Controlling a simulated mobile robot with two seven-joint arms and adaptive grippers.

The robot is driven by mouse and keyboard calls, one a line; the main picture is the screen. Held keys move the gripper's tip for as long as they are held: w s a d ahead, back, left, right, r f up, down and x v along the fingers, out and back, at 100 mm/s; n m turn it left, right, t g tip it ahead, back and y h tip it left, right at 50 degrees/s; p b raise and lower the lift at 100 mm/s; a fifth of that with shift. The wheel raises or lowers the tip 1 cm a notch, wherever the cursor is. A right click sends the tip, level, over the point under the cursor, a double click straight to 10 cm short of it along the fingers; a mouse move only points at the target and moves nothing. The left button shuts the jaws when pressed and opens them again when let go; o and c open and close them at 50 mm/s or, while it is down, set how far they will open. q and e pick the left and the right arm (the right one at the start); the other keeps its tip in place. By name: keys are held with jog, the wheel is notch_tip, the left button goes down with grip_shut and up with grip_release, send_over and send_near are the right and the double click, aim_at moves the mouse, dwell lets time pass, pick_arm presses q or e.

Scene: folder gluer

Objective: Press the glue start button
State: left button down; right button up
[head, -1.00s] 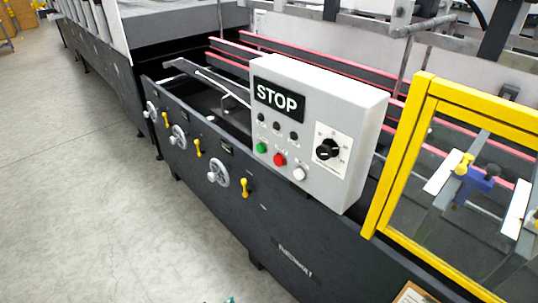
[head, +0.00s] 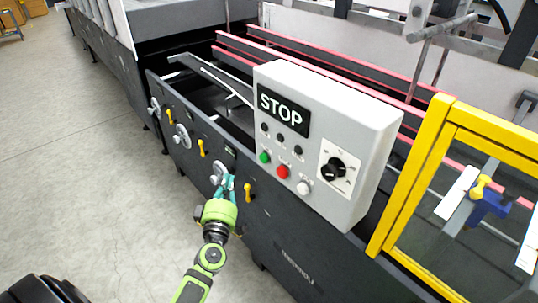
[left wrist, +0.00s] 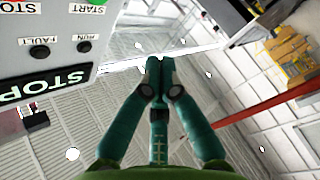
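The grey control panel (head: 345,125) stands on the machine's near side with a black STOP display (head: 283,109). Below the display is a green button (head: 264,157), left of a red button (head: 282,172) and a white button (head: 304,188). My left gripper (head: 228,184) is below and left of the green button, apart from the panel. Its teal fingertips (left wrist: 154,65) are together with nothing between them. My right gripper is not in view.
A black rotary knob (head: 333,169) is on the panel's right. Handwheels (head: 181,137) and yellow levers (head: 248,193) stick out of the machine's dark side near my left gripper. A yellow-framed guard (head: 410,180) stands at right. The floor at left is clear.

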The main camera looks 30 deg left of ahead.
aim_at(264, 158)
pick_arm(q)
jog(key=shift+a+r, duration=0.1)
jog(key=shift+r, duration=0.2)
jog(key=w+d+b, duration=0.1)
jog(key=w+d, duration=0.2)
jog(key=w, duration=0.5)
jog(key=shift+d, duration=0.25)
jog(key=shift+w, duration=0.2)
dwell(1.3)
jog(key=shift+w+d, duration=0.15)
jog(key=shift+w, duration=0.1)
jog(key=shift+w+d, duration=0.2)
jog(key=shift+w, duration=0.25)
dwell(0.7)
dwell(0.3)
jog(key=shift+s+a, duration=0.35)
jog(key=shift+s, duration=0.5)
